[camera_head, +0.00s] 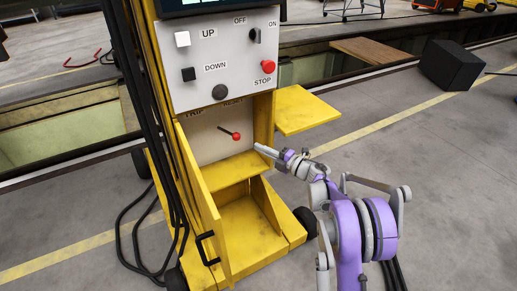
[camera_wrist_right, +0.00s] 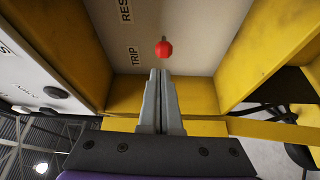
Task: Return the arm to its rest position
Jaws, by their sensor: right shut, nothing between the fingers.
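My right gripper (camera_head: 262,149) is shut and empty in the head view, at the right side of the yellow control cabinet's open lower compartment. In the right wrist view the closed fingers (camera_wrist_right: 159,74) point toward a red-knobbed lever (camera_wrist_right: 164,48). In the head view the lever (camera_head: 236,136) is on the compartment's back panel, under the TRIP and RESET labels, its knob pointing down and right. The fingertips are apart from the knob in the head view. My left gripper is not in view.
The control panel (camera_head: 225,60) above has UP, DOWN, STOP and OFF/ON controls. A yellow door (camera_head: 197,185) hangs open at left; a yellow shelf (camera_head: 305,108) juts out at right. Black cables (camera_head: 125,235) hang at left. A black box (camera_head: 452,65) lies on the floor at right.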

